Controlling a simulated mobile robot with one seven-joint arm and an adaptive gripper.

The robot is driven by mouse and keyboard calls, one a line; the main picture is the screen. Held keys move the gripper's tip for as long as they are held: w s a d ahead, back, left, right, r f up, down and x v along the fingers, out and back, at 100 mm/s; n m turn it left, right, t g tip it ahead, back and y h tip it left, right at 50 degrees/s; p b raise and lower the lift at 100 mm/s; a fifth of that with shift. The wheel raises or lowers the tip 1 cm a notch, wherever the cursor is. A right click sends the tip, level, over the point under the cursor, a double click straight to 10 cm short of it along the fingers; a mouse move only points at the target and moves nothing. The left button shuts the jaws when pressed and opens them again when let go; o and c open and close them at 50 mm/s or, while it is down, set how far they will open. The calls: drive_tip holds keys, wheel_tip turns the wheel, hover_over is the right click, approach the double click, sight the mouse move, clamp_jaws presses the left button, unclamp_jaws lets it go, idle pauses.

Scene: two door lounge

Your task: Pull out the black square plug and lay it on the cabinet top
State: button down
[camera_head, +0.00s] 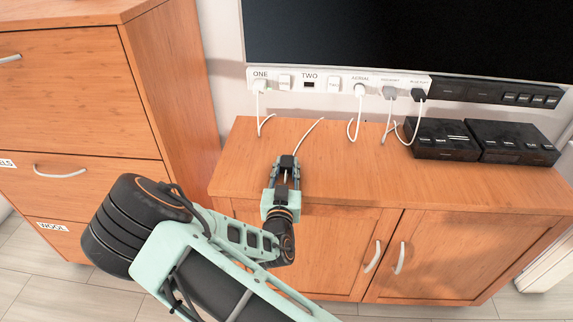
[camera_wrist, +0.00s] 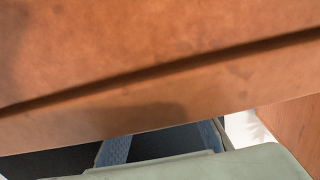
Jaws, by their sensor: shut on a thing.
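My gripper (camera_head: 289,162) is shut on the black square plug (camera_head: 287,161), just above the front part of the cabinet top (camera_head: 345,168). A white cord runs from the plug back toward the wall. I cannot tell whether the plug touches the top. The socket marked TWO (camera_head: 309,84) shows a dark, empty opening. In the wrist view my gripper's blue-grey fingers (camera_wrist: 160,143) show at the bottom, close to the cabinet's wooden edge (camera_wrist: 170,75); the plug is not clear there.
Other plugs sit in the wall strip: a white one under ONE (camera_head: 260,86), another white one (camera_head: 360,91), a grey one (camera_head: 389,93) and a black one (camera_head: 419,95). Their cords droop onto the top. Black boxes (camera_head: 442,139) stand at the right. A tall wooden cabinet (camera_head: 80,85) stands left.

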sight(286, 170)
drive_tip(key=c, duration=1.5)
unclamp_jaws()
drive_tip(key=shift+s, duration=0.2)
drive_tip(key=shift+s+a, duration=0.15)
drive_tip(key=shift+s, duration=2.6)
